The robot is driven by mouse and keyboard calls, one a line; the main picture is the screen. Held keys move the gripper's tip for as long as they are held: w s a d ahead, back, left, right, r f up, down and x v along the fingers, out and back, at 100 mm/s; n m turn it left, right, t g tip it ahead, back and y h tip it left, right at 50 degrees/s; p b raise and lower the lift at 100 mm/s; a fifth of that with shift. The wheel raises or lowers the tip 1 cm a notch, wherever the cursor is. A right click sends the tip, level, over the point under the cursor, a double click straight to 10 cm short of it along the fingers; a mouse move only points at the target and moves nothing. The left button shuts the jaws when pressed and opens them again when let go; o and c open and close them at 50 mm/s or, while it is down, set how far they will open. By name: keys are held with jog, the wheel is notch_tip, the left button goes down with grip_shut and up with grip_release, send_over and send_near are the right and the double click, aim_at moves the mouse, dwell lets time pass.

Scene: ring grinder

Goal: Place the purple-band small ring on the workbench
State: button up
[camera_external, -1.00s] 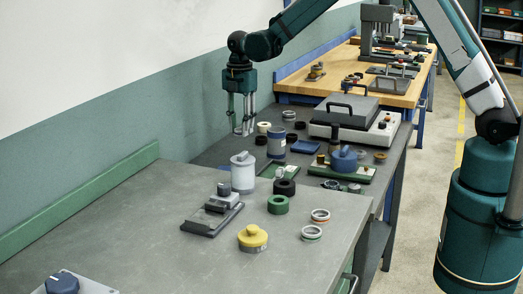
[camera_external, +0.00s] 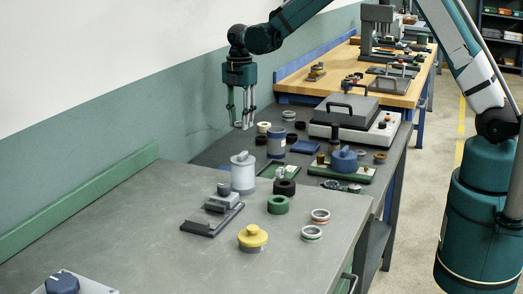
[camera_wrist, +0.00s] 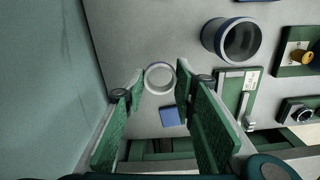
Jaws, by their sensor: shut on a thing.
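A small pale ring (camera_wrist: 148,83) sits between my fingertips in the wrist view; its band colour is hard to tell. My gripper (camera_wrist: 161,78) is shut on this ring. In the outside view my gripper (camera_external: 241,124) hangs pointing down, above the left side of the dark grey bench (camera_external: 213,153), near the wall. The ring is too small to make out clearly there. The near grey workbench (camera_external: 130,230) carries two other small rings, one with a reddish band (camera_external: 320,215) and one with a greenish band (camera_external: 311,233).
A blue-topped grey cylinder (camera_external: 276,143), dark rings (camera_external: 261,140) and a lidded machine (camera_external: 355,120) stand on the dark grey bench. A white canister (camera_external: 243,173), green ring (camera_external: 278,204), black ring (camera_external: 285,187) and yellow knob (camera_external: 253,238) stand on the near bench.

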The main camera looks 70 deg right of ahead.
dwell(0.3)
jog(key=s+a+r+p, duration=0.1)
jog(key=s+a+r, duration=0.15)
jog(key=a, duration=0.35)
jog(key=s+a+r, duration=0.1)
jog(key=s+a, duration=0.3)
jog(key=a, duration=0.3)
notch_tip(320, 180, up, 5)
jog(key=p, duration=0.3)
send_over(332, 206)
jog(key=shift+f, duration=0.1)
jog(key=shift+d+f, duration=0.1)
jog(key=shift+f+b, duration=0.4)
jog(key=shift+f, duration=2.4)
